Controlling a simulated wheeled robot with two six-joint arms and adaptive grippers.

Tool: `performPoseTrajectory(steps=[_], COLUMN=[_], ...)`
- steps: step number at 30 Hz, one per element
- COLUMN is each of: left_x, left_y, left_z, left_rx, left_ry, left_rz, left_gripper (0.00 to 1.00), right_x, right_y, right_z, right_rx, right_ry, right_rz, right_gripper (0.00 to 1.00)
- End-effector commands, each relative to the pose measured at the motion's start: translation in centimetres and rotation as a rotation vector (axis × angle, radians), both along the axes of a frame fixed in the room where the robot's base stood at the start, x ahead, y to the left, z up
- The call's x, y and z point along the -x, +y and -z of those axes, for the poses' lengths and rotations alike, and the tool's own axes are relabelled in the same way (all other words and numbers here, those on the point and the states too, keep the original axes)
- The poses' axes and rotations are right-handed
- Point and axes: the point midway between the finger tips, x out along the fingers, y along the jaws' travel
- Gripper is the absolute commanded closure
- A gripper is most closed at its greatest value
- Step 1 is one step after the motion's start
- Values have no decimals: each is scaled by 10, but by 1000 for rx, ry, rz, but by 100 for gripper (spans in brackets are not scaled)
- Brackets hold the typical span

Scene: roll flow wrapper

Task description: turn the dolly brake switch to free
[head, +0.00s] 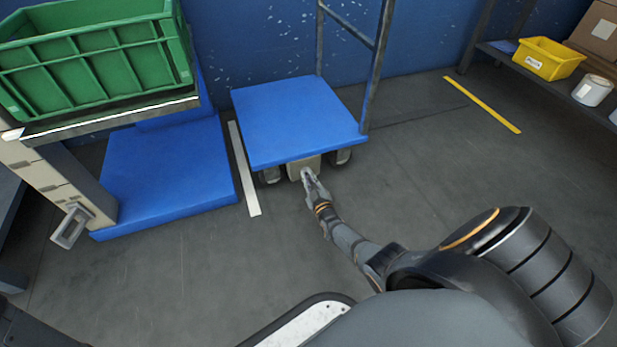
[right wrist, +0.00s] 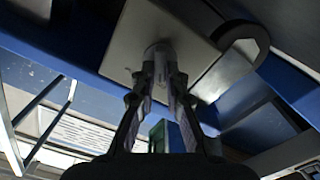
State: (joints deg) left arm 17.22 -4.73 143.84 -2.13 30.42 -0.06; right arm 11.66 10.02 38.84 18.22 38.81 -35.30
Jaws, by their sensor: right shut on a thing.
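The blue dolly (head: 300,118) stands on the floor near the back wall, with dark wheels under it and a grey frame handle at its far right. A beige brake box (head: 294,172) sits under its front edge; the box also shows in the right wrist view (right wrist: 190,35). My right gripper (head: 307,174) reaches the front of this box. In the right wrist view its fingers (right wrist: 160,62) are shut on a small round pale switch (right wrist: 157,48) on the box face. The switch is mostly hidden by the fingers, and its setting cannot be read. My left gripper is not in view.
A green crate (head: 95,55) sits on a raised stand at the left, above a blue platform (head: 165,180). A yellow bin (head: 548,60) and a white tub (head: 592,91) are on the right shelf. The floor right of the dolly is clear.

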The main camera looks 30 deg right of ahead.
Motion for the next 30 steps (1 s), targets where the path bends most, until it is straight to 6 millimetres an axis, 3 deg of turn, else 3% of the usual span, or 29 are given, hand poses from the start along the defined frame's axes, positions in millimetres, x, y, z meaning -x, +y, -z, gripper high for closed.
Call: performPoseTrajectory(steps=[4,5,10,22,26,30], left_x=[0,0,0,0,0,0], left_y=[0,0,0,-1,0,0], left_z=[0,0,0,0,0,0], left_rx=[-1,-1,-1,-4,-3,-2], left_ry=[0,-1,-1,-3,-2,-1], left_rz=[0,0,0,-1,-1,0], left_gripper=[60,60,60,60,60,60], right_x=[1,1,1,9,31,66], right_y=[1,1,0,2,7,16], right_z=[1,1,1,2,2,2], right_rx=[-1,-1,0,-1,-2,-2], right_ry=[3,3,1,2,3,4], right_rz=[-1,-1,0,0,-2,-1], right_gripper=[100,87,65,65,65,65])
